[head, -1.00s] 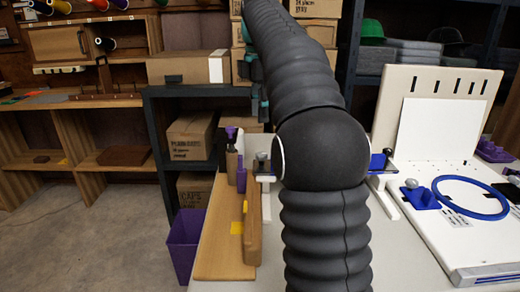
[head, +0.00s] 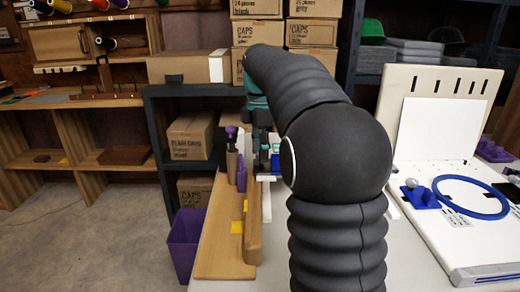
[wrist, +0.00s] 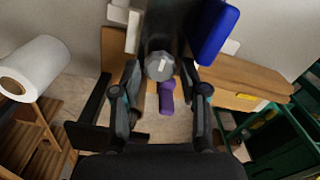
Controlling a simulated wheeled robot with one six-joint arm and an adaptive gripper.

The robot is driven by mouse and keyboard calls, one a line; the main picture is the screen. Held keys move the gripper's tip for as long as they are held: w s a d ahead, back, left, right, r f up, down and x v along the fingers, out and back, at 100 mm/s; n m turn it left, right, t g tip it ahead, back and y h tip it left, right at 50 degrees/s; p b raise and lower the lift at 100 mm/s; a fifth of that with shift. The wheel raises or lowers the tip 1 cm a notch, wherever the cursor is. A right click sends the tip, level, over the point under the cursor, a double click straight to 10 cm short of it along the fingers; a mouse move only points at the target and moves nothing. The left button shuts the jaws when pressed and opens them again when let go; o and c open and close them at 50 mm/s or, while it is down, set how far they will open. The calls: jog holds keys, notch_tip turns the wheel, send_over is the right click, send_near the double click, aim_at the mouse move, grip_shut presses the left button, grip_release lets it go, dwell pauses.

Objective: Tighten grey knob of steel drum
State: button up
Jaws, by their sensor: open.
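In the wrist view the grey faceted knob (wrist: 160,66) sits at the end of a dark, shiny cylinder, which appears to be the steel drum (wrist: 160,32). My gripper (wrist: 162,73) is open, with one finger on each side of the knob. I see a gap on both sides and cannot tell how deep the fingers reach. In the head view my gripper (head: 261,125) is small and dark beyond my elbow, above the far end of the wooden board. My arm hides much of the drum there, and I cannot make out the knob.
A blue panel (wrist: 216,32) stands close to the right of the drum. A hooping station (head: 465,235) with a blue ring (head: 470,180) is at right. A purple bin (head: 185,245) stands left.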

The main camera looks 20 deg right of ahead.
grip_shut()
jog(key=shift+m, duration=0.3)
jog(key=m, duration=0.8)
jog(key=shift+w, duration=0.1)
jog(key=m, duration=0.4)
jog(key=shift+d, duration=0.15)
jog(key=m, duration=0.4)
jog(key=shift+m, duration=0.6)
